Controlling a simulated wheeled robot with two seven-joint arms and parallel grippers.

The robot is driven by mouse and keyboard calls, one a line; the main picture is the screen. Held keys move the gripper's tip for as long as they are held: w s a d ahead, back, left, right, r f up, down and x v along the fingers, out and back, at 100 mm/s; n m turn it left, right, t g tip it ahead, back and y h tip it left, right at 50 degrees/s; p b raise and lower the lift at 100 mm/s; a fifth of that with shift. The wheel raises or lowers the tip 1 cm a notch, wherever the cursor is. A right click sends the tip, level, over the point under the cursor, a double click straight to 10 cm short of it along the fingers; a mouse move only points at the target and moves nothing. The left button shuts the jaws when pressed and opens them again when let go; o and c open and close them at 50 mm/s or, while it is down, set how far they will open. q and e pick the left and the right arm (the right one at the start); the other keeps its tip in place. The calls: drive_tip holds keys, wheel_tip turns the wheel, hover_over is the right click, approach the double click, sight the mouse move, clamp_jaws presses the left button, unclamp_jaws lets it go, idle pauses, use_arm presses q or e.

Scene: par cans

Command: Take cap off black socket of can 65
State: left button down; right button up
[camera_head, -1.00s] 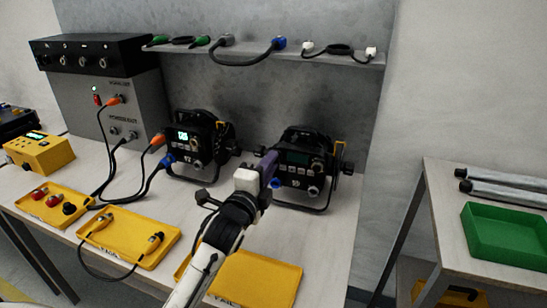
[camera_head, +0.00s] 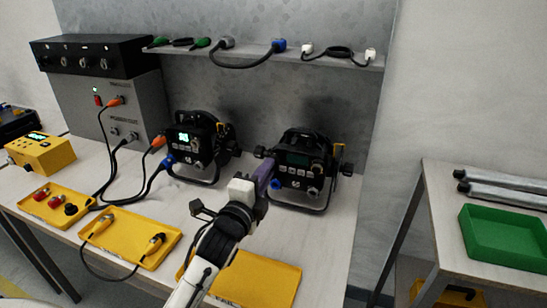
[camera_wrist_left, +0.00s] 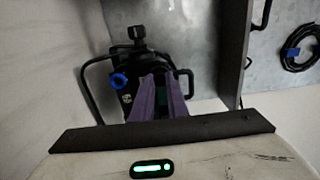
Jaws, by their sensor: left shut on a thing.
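My left gripper (camera_head: 267,166) has its purple fingers at the front left of the right-hand can (camera_head: 301,160), a black lamp with a dark display. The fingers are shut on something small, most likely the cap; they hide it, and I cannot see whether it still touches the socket. The blue socket (camera_head: 277,184) shows just beside the fingers. In the left wrist view the fingers (camera_wrist_left: 163,80) come together in front of the can, with the blue socket ring (camera_wrist_left: 119,80) to their left. The label on the can is too small to read surely. The right gripper is out of view.
A second can (camera_head: 196,140) with a lit display and cables stands to the left. Yellow trays (camera_head: 262,280) line the table's front, some with connectors and red caps. A shelf (camera_head: 340,58) with short cables runs above. A green tray (camera_head: 507,238) is on the right-hand table.

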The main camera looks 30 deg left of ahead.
use_arm(q)
drive_tip(key=shift+p+v, duration=0.6)
drive_tip(key=shift+v, duration=1.15)
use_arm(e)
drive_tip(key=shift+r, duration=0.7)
